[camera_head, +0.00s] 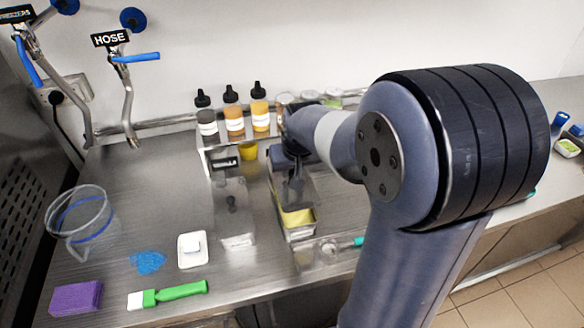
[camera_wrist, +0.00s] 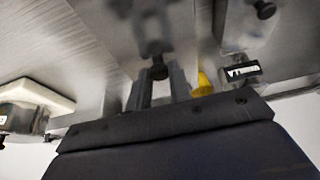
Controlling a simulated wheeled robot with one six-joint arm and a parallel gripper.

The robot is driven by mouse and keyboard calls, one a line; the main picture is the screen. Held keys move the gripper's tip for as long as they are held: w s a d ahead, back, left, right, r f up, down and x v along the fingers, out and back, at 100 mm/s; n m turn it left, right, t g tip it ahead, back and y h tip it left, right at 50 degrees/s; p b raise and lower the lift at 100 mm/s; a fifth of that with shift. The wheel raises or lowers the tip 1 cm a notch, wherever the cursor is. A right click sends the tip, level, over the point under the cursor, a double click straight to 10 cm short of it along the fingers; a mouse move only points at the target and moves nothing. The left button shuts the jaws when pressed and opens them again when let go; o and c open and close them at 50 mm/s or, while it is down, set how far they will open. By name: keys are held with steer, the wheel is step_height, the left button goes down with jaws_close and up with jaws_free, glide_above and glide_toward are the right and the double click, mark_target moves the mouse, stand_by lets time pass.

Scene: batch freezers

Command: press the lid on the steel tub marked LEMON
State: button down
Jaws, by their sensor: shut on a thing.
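A steel tub (camera_head: 299,234) with yellow contents stands on the counter, right of a second tub. I cannot read a LEMON mark on it. My gripper (camera_head: 292,172) is above this tub, shut on the dark knob (camera_wrist: 159,70) of a clear grey lid (camera_head: 296,188). The knob shows between the two fingers in the wrist view. The lid is over the tub's opening, with yellow showing below it; I cannot tell whether it touches the rim all round. The arm hides part of the tub's right side.
The second tub (camera_head: 238,240) has a knobbed lid; its black label (camera_wrist: 243,71) is not clearly readable. Several dropper bottles (camera_head: 234,121) stand behind. A clear jug (camera_head: 80,222), purple sponge (camera_head: 76,298), white dish (camera_head: 193,250) and green brush (camera_head: 180,291) lie left.

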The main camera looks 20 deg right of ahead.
step_height(320, 180, down, 6)
steer(key=b, duration=0.5)
steer(key=shift+f, duration=0.2)
steer(key=shift+f+b, duration=0.15)
steer(key=shift+b, duration=0.15)
stand_by(2.0)
stand_by(0.4)
steer(key=c, duration=0.7)
jaws_free()
steer(key=shift+r+p, duration=2.65)
steer(key=shift+r, duration=0.9)
